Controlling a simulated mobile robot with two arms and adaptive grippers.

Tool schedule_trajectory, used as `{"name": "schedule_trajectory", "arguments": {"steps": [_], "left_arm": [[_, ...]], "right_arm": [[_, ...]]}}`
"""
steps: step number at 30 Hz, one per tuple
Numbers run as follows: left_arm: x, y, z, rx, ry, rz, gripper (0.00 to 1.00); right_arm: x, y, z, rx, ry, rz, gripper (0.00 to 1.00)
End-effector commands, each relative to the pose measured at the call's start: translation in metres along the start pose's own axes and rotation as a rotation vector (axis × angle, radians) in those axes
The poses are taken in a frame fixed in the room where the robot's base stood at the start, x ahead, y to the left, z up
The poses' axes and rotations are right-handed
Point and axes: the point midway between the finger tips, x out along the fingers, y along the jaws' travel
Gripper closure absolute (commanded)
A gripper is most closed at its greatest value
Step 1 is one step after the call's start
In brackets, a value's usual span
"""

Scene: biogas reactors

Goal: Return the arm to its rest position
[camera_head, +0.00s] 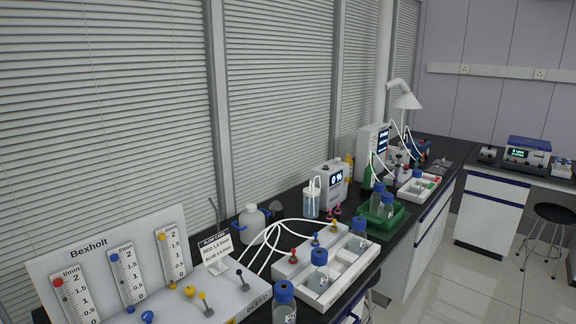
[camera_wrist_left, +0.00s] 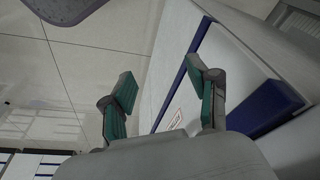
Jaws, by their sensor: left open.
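My left gripper (camera_wrist_left: 165,97) shows in the left wrist view with its two green-padded fingers spread apart. Nothing is between them. It hangs over the pale tiled floor beside a white cabinet front (camera_wrist_left: 220,75) with blue edging. Neither of my arms shows in the head view, and my right gripper is in neither view.
A black bench (camera_head: 395,232) runs along the shuttered windows. It carries a Bexholt flowmeter panel (camera_head: 95,245), a white rack (camera_head: 345,266) with blue-capped bottles, a green tray (camera_head: 397,214) and instruments. A dark stool (camera_head: 556,213) stands at right. The tiled floor (camera_head: 480,275) is open.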

Motion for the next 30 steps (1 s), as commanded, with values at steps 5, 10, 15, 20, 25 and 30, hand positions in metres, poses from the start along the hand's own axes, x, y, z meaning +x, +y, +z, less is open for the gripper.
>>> {"name": "schedule_trajectory", "arguments": {"steps": [5,10,15,20,25,30], "left_arm": [[0.104,0.005,0.069,0.009,-0.057,0.006,0.4],[0.169,0.008,0.145,0.019,-0.097,0.01,0.4],[0.2,0.009,0.209,0.027,-0.125,0.012,0.4],[0.207,0.008,0.238,0.031,-0.134,0.013,0.4],[0.208,0.008,0.243,0.032,-0.136,0.013,0.4],[0.207,0.008,0.243,0.031,-0.136,0.013,0.4]], "right_arm": [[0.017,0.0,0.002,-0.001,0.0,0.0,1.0],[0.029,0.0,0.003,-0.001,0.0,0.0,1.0],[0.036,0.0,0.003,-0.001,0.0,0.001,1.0],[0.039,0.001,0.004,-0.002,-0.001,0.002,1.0],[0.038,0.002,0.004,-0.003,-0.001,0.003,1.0],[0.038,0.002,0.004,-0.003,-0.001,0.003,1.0]]}}
